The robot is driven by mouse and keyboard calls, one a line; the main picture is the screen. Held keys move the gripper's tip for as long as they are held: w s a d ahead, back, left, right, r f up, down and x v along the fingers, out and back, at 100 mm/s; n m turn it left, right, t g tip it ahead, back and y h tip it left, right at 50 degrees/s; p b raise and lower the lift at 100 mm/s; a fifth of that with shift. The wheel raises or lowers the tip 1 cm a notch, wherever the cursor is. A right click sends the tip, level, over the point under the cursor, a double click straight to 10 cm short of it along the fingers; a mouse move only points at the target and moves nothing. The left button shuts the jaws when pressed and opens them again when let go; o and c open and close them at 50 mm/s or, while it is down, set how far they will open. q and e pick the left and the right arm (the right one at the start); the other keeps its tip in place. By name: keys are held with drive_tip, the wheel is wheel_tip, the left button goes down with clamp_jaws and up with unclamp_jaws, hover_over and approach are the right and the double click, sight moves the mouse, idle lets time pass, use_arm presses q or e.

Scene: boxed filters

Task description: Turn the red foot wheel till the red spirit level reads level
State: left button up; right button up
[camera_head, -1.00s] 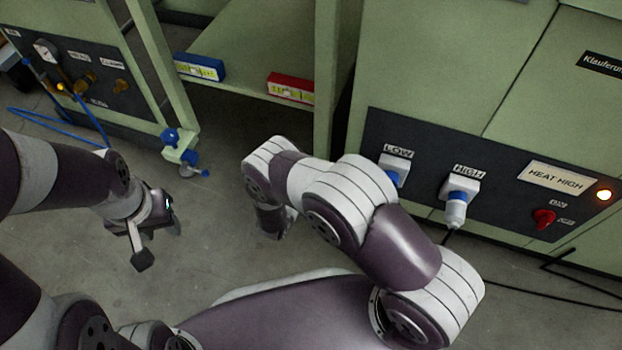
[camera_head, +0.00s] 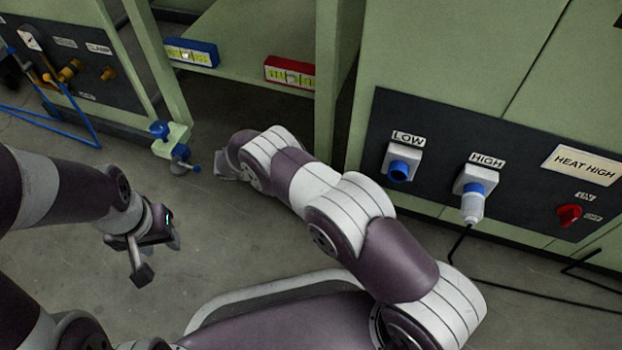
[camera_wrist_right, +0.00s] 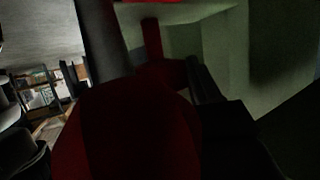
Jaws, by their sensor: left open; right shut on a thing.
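The red spirit level (camera_head: 290,74) sits on the front edge of a green shelf. Its yellow vial faces me, but the bubble is too small to read surely. In the right wrist view a dark red part (camera_wrist_right: 130,130), apparently the red foot wheel, fills the near middle, with a red stem rising behind it. My right gripper (camera_wrist_right: 155,85) is shut on this red part, with dark fingers either side. In the head view my right arm hides the wheel and most of that gripper. My left gripper (camera_head: 158,258) is open and empty above the floor at left.
A blue spirit level (camera_head: 190,53) sits left of the red one. A blue foot wheel (camera_head: 160,130) with a clamp is at the frame's left leg. A panel (camera_head: 440,150) with LOW and HIGH sockets and a red switch (camera_head: 568,214) stands right. Blue hose and black cable cross the floor.

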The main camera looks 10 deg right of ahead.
drive_tip(key=m+g+b, duration=0.2)
drive_tip(key=g, duration=0.1)
drive_tip(key=shift+f+m+y, duration=0.2)
drive_tip(key=shift+m+y, duration=0.1)
drive_tip(key=shift+r+m+g+b, duration=0.15)
drive_tip(key=shift+m+g+b, duration=0.35)
drive_tip(key=shift+g, duration=0.1)
drive_tip(key=shift+d, duration=0.1)
drive_tip(key=o, duration=1)
drive_tip(key=shift+r, duration=0.1)
